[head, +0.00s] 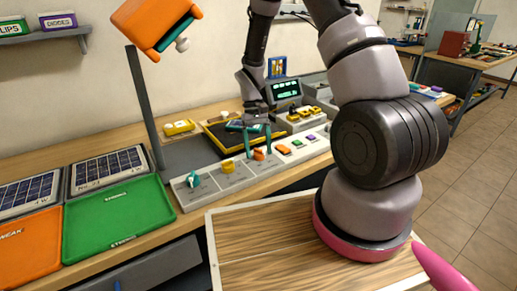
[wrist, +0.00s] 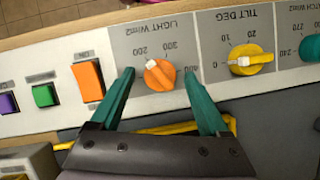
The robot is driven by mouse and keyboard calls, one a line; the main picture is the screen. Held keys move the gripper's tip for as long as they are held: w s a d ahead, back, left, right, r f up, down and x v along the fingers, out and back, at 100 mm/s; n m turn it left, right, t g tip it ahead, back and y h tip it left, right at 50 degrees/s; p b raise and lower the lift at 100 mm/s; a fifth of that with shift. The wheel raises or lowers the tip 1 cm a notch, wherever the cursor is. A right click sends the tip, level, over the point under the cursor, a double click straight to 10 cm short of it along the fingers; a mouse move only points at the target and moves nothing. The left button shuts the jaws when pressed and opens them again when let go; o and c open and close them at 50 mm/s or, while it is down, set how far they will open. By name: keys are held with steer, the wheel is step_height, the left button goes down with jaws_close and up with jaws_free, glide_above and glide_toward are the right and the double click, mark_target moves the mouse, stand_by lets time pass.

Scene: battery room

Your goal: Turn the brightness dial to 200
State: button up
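The brightness dial is the orange knob (wrist: 160,75) under the label LIGHT W/m2, seen upside down in the wrist view with marks 200, 300 and 400. Its pale pointer mark lies on the knob's upper side; I cannot tell its exact reading. The knob also shows in the head view (head: 259,155) on the pale control panel (head: 240,178). My gripper (wrist: 158,72) is open, with one teal finger on each side of the knob and visible gaps between. In the head view my gripper (head: 256,146) is over the panel at that knob.
A yellow tilt dial (wrist: 251,59) and a teal dial (wrist: 312,48) sit on one side of the knob. An orange switch (wrist: 88,82), green button (wrist: 45,95) and purple button (wrist: 8,103) sit on the other. An orange lamp (head: 150,22) hangs above the bench.

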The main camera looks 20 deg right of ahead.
steer(key=shift+r, duration=0.1)
steer(key=v, duration=1)
steer(key=shift+w+r, duration=0.25)
steer(key=shift+r, duration=0.1)
steer(key=s+d+r+m+t+y, duration=0.15)
steer(key=s+r+t, duration=0.35)
steer(key=r, duration=0.8)
steer(key=s+d+r+m+t, duration=0.25)
steer(key=s+r, duration=0.45)
steer(key=r, duration=0.6)
steer(key=s+d+r+t, duration=0.1)
steer(key=s+r+t, duration=0.3)
steer(key=s, duration=0.4)
steer(key=shift+d+m+y, duration=0.2)
steer(key=shift+m+y, duration=0.15)
steer(key=shift+m, duration=0.05)
